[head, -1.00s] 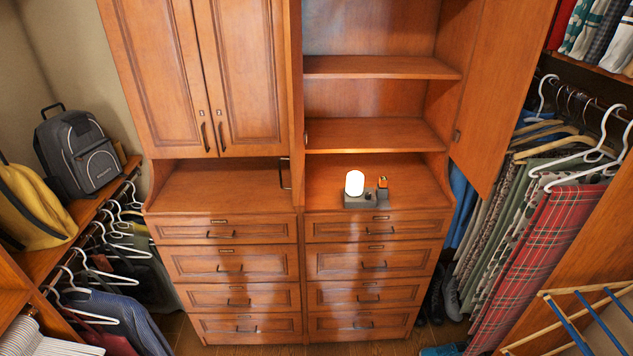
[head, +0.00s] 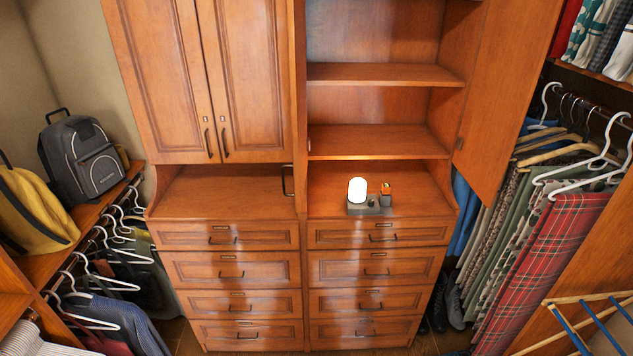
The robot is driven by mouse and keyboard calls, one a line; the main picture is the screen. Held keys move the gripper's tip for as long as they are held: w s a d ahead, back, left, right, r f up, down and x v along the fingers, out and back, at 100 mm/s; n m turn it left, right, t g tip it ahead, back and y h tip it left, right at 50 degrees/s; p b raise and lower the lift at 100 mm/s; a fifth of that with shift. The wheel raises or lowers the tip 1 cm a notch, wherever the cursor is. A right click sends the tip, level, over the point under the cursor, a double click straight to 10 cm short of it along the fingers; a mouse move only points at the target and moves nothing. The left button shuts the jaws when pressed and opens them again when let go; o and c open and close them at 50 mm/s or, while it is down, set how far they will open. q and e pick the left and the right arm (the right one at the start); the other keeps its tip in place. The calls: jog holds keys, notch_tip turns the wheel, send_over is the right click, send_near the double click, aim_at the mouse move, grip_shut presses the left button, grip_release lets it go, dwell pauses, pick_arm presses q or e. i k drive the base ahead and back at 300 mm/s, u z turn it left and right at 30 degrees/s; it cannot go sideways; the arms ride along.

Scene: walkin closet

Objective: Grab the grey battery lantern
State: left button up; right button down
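A small lantern (head: 357,190) with a bright white glowing rounded top stands upright on the right half of the wooden counter. Its lower part sits at a grey block-like base (head: 371,210); I cannot tell whether the two are one piece. A small dark item with an orange part (head: 385,189) stands just right of the lantern on the same grey base. Neither of my grippers shows in the head view.
The wooden cabinet (head: 229,265) has drawers below the counter and shelves (head: 385,76) above the lantern. An open door (head: 515,90) juts out on the right. Clothes on hangers (head: 545,250) hang right; a backpack (head: 82,155) sits left. The counter's left half (head: 222,191) is clear.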

aim_at(357, 200)
jog(key=u, duration=0.55)
jog(key=k, duration=1.3)
jog(key=u, duration=0.9)
jog(key=i, duration=1.45)
jog(key=z, duration=1.2)
jog(key=i, duration=0.5)
jog(key=z, duration=0.4)
